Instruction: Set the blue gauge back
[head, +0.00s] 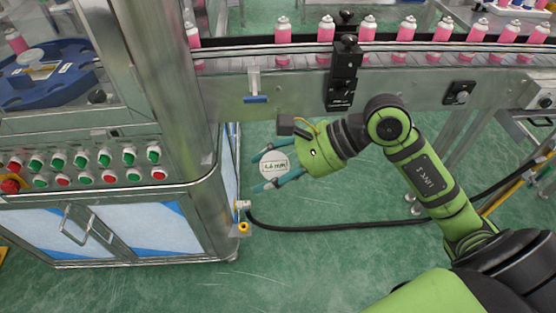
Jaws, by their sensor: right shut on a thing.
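My right gripper (272,167) reaches in from the right and is in front of the conveyor, over the open floor. Its two teal fingers are shut on a gauge (275,166), of which a pale label face shows, reading about "1.6 mm". The fingers hide much of it, so I cannot make out its blue colour. The gauge is held in the air, apart from the machine. A small metal bracket (254,82) with a blue lower edge is on the conveyor's front side, above and left of the gripper. My left gripper is not in view.
A conveyor (420,66) carries several pink cans (284,32) across the back. A steel machine cabinet (180,200) with a button panel (85,165) stands at the left, close to the gripper. A black hose (330,228) crosses the green floor. A black sensor post (344,75) juts from the conveyor.

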